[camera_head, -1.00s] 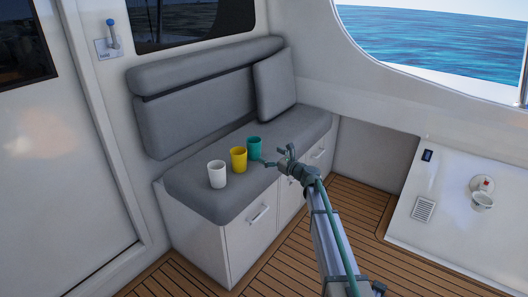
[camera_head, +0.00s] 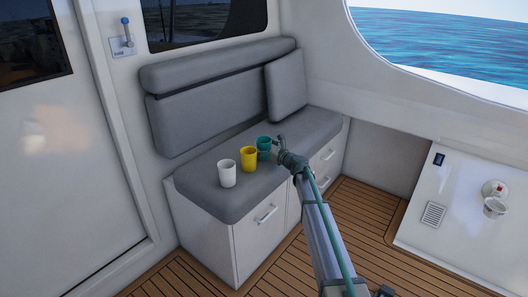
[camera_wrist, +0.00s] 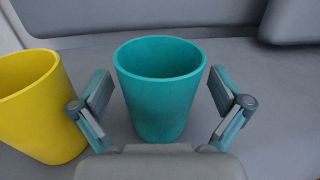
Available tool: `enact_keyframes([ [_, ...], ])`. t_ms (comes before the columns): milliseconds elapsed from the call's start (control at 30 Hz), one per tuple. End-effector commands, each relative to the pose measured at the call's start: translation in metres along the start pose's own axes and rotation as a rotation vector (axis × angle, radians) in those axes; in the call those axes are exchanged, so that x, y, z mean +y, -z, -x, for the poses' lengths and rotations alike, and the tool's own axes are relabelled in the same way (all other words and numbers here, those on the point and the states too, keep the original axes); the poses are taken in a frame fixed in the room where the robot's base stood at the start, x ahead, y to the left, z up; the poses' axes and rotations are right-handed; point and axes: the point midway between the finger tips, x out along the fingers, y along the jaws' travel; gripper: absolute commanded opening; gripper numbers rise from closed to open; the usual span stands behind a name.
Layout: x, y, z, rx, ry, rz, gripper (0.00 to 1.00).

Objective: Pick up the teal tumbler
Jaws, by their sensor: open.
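The teal tumbler (camera_head: 264,143) stands upright on the grey seat cushion, at the right end of a row of three tumblers. In the wrist view the teal tumbler (camera_wrist: 160,90) is centred between the two fingers of my gripper (camera_wrist: 162,98). The fingers are spread open, one on each side, with a visible gap to the tumbler. In the head view my gripper (camera_head: 272,147) is at the tumbler's right side, and the exact contact there is too small to tell.
A yellow tumbler (camera_head: 248,158) stands just left of the teal one, close to my left finger in the wrist view (camera_wrist: 38,105). A white tumbler (camera_head: 227,173) stands further left. The seat back (camera_head: 212,105) and a cushion (camera_head: 286,85) rise behind. The bench (camera_head: 215,200) has drawers below.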

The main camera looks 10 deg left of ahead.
Motion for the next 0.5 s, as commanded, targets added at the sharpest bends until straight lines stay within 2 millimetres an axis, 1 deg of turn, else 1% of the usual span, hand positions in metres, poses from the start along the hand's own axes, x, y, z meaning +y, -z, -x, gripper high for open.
enact_keyframes([
  [167, 0.0001, -0.0001, 0.0, 0.0, 0.0, 0.0, 1.0],
  [200, 0.0001, -0.0001, 0.0, 0.0, 0.0, 0.0, 0.97],
  [467, 0.0, 0.0001, 0.0002, 0.0, 0.0, 0.0, 0.53],
  [500, 0.0, 0.0001, 0.0002, 0.0, 0.0, 0.0, 0.47],
])
